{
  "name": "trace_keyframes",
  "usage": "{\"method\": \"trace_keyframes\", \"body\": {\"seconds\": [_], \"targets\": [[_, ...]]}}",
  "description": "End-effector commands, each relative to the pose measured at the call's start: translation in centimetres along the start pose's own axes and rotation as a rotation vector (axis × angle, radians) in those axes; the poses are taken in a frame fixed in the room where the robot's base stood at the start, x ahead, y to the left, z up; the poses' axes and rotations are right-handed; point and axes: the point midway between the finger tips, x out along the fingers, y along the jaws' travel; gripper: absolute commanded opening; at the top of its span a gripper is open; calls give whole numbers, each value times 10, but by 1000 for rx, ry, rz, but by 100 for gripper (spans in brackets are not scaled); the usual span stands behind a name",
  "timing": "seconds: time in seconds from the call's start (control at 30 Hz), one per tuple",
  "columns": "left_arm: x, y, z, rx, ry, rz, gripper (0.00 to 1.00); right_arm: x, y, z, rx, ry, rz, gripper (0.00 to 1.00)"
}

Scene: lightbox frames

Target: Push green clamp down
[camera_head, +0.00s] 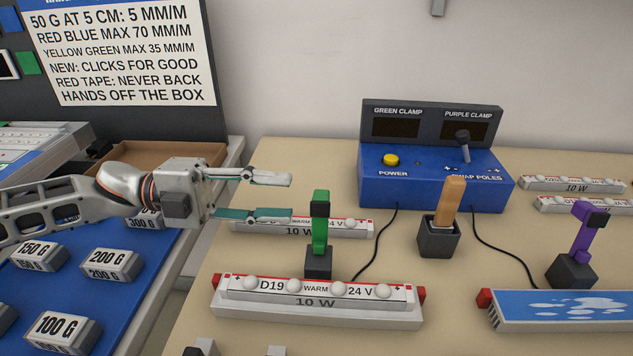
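The green clamp (319,236) stands upright on a dark block, with a black piece near its top, behind the front light bar. My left gripper (291,197) comes in from the left, its two fingers spread apart and pointing right. Nothing is between the fingers. The fingertips are just left of the green clamp's top and appear apart from it; the exact depth gap is hard to tell. My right gripper is not in view.
A light bar (318,316) marked D19 lies in front; another (345,229) lies behind. An orange-handled block (449,205), purple clamp (582,235) and blue control box (430,180) stand to the right. Labelled weights (112,262) sit on a blue surface at left.

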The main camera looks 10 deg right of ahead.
Motion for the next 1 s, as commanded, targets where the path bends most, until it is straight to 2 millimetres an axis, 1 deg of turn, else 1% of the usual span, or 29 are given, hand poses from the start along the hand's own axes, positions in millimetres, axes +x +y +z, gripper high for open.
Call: {"method": "trace_keyframes", "body": {"seconds": [0.17,0.4,0.6,0.73,0.97,1.0], "targets": [[14,-3,-2,5,4,0,33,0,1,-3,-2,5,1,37],[51,-2,-1,3,4,1,33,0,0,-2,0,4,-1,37],[73,-1,-1,1,2,0,33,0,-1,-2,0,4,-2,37],[78,-1,0,1,1,0,33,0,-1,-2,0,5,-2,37],[78,-1,0,2,0,0,33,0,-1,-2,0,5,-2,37],[78,-1,0,2,0,0,26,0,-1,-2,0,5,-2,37]]}}
